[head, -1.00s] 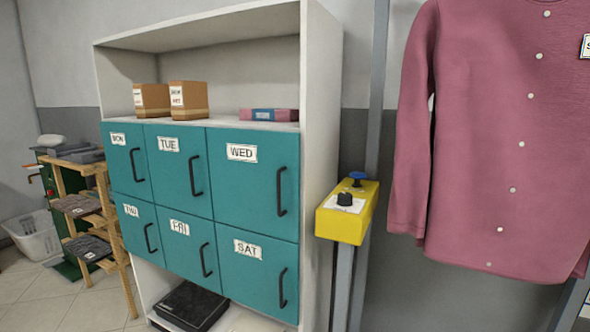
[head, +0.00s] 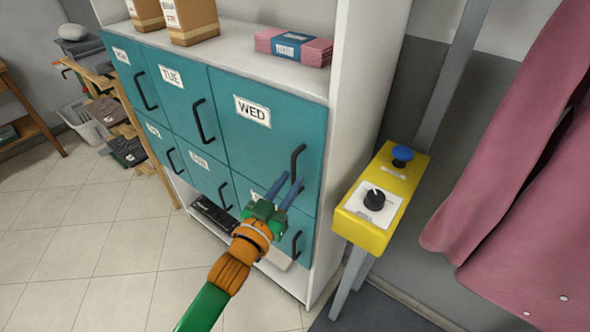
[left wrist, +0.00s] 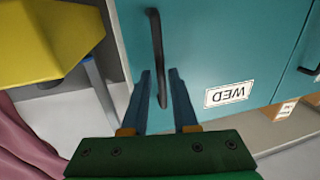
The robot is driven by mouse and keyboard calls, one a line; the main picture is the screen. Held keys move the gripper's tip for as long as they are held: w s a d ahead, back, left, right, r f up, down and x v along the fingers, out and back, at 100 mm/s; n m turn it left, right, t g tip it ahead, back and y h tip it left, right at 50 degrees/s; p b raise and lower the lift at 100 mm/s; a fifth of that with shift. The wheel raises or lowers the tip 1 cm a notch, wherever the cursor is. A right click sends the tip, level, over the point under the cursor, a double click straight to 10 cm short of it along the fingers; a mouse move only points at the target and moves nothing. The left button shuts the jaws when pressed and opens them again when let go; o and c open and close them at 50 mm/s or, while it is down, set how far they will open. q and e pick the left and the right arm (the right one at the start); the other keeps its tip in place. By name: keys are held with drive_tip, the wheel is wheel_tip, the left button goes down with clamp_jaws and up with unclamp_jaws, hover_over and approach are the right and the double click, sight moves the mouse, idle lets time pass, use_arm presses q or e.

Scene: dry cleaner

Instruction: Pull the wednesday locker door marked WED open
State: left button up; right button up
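The teal WED door (head: 262,125) is shut flush in the top right of the locker block, with a white WED label (head: 252,111). Its dark bar handle (head: 297,163) stands near the door's right edge. My left gripper (head: 290,179) is open and empty, at the handle's lower end in the head view. In the left wrist view the handle (left wrist: 157,45) runs down into the gap between the open fingers (left wrist: 160,74), with a finger on each side. I cannot tell whether either finger touches it. My right gripper is not in view.
A yellow control box (head: 382,200) with a blue button and black knob stands close right of the locker. The SAT door's handle (head: 297,243) is just below my left gripper. A pink garment (head: 530,160) hangs at the right. The tiled floor (head: 90,220) at left is clear.

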use_arm(q)
drive_tip(key=x, duration=0.3)
drive_tip(key=shift+f, duration=0.25)
drive_tip(key=shift+s+a, duration=0.1)
drive_tip(key=shift+s+r, duration=0.1)
drive_tip(key=shift+c, duration=0.9)
clamp_jaws()
